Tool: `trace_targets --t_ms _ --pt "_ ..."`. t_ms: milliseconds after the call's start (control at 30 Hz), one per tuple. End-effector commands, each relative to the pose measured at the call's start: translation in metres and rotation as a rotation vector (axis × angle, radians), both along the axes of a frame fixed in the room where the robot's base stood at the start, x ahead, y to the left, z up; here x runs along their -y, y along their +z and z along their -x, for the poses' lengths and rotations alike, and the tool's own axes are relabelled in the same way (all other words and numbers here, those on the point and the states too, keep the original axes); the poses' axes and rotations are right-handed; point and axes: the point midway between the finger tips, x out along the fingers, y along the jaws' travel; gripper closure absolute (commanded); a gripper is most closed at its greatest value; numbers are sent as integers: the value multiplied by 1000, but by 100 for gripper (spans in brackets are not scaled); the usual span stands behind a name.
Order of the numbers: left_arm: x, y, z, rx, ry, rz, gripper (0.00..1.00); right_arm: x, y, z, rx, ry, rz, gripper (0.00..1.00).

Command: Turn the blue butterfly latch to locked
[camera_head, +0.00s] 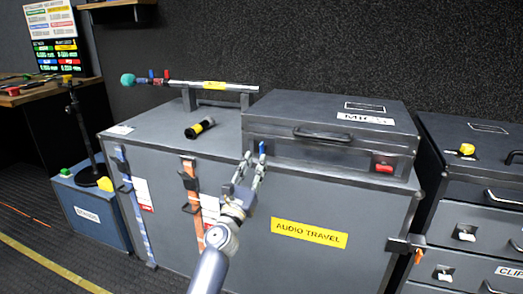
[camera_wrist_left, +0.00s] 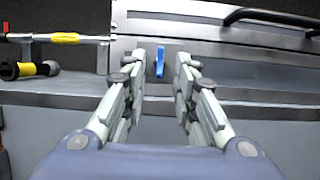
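The blue butterfly latch (camera_head: 262,148) is a small upright blue tab on the front left of the grey MICS case (camera_head: 345,154). In the left wrist view the blue latch (camera_wrist_left: 159,62) stands out from the case front (camera_wrist_left: 215,78), just beyond and between my fingers. My left gripper (camera_head: 254,160) is in front of the case's left end; in the wrist view the left gripper (camera_wrist_left: 158,72) has its fingers spread, with a gap between them and nothing held. Whether the fingertips reach alongside the latch is hard to tell. My right gripper is not in view.
The case rests on a large AUDIO TRAVEL trunk (camera_head: 375,220). A red latch (camera_head: 382,168) sits on the case's right front. A black-and-yellow cylinder (camera_head: 200,128) lies on the trunk top, left. A rod (camera_head: 190,83) rests on a stand behind. Drawers (camera_head: 478,230) stand at right.

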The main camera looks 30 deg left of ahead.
Motion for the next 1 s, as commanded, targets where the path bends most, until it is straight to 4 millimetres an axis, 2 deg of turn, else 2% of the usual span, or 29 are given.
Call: trace_targets --t_ms 100,300,700,800,833,1000 --pt "-5 10 -20 1 0 -3 73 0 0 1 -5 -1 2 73" --pt "-10 17 -41 -1 2 -2 73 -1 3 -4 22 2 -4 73" --pt "-11 20 -47 -1 1 -3 73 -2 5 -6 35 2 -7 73" --pt "-11 20 -47 -1 1 -3 96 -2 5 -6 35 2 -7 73" --pt "-11 20 -47 -1 1 -3 100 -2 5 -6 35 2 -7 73" --pt "-11 20 -47 -1 1 -3 100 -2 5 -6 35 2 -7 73"
